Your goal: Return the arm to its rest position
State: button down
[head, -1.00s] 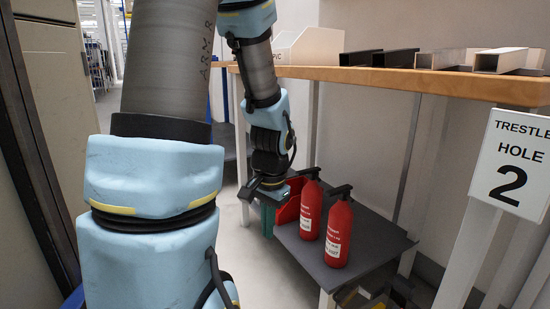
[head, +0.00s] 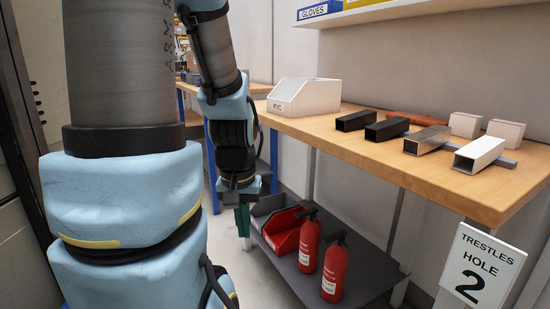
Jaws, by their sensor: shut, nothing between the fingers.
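My blue and grey arm rises large on the left, and its forearm hangs down in the middle of the head view. My gripper (head: 243,232) points down at its end, with its green finger part beside the left end of the low shelf (head: 366,263). The fingers look shut with nothing visible in them. Their tips are small in the picture. My gripper appears apart from the bins and extinguishers on the shelf.
The wooden bench (head: 345,142) holds a white PVC bin (head: 305,97) and several metal tubes. Below, the shelf carries a red bin (head: 285,240), a grey bin (head: 263,207) and two fire extinguishers (head: 308,245) (head: 335,268). A trestles sign (head: 483,265) stands front right.

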notch_tip(320, 180, up, 20)
jog(key=p, duration=1.7)
jog(key=shift+p, duration=0.4)
